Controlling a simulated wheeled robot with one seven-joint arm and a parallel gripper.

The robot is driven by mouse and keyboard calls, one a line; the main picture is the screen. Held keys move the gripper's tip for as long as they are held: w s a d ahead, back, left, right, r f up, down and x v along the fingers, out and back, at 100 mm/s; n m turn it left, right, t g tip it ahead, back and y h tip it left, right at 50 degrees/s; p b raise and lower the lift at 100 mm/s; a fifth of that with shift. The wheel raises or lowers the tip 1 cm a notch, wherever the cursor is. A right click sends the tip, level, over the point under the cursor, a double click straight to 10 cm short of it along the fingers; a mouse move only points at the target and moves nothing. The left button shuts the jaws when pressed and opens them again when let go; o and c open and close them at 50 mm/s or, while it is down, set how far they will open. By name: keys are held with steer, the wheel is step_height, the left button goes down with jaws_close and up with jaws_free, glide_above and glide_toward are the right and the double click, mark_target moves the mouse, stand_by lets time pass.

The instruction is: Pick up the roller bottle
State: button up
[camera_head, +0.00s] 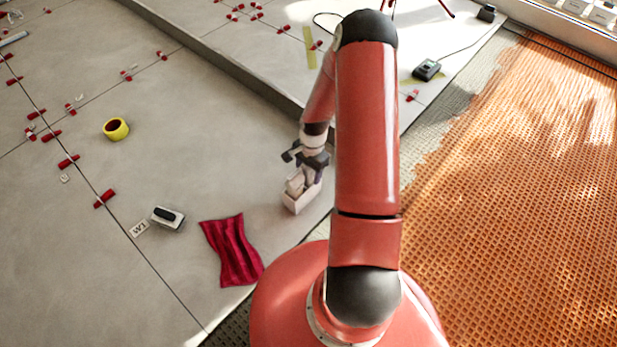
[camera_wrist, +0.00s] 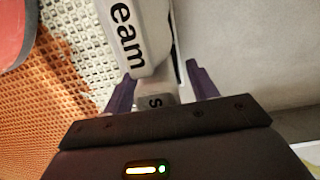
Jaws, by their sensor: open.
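A white bottle with black lettering reading "eam" (camera_wrist: 138,45), which I take to be the roller bottle, fills the upper middle of the wrist view. Part of the bottle is hidden by the gripper.
A crimson cloth (camera_head: 232,250) lies left of the box. Farther left are a grey-and-black block (camera_head: 168,217), a yellow tape roll (camera_head: 116,129) and several red tile clips. A raised tile edge (camera_head: 235,70) runs behind. Orange matting (camera_head: 520,190) covers the right.

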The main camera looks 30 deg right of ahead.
steer(key=shift+c, duration=0.5)
steer(key=c, duration=0.9)
steer(key=shift+r, duration=0.1)
steer(key=shift+c, duration=0.2)
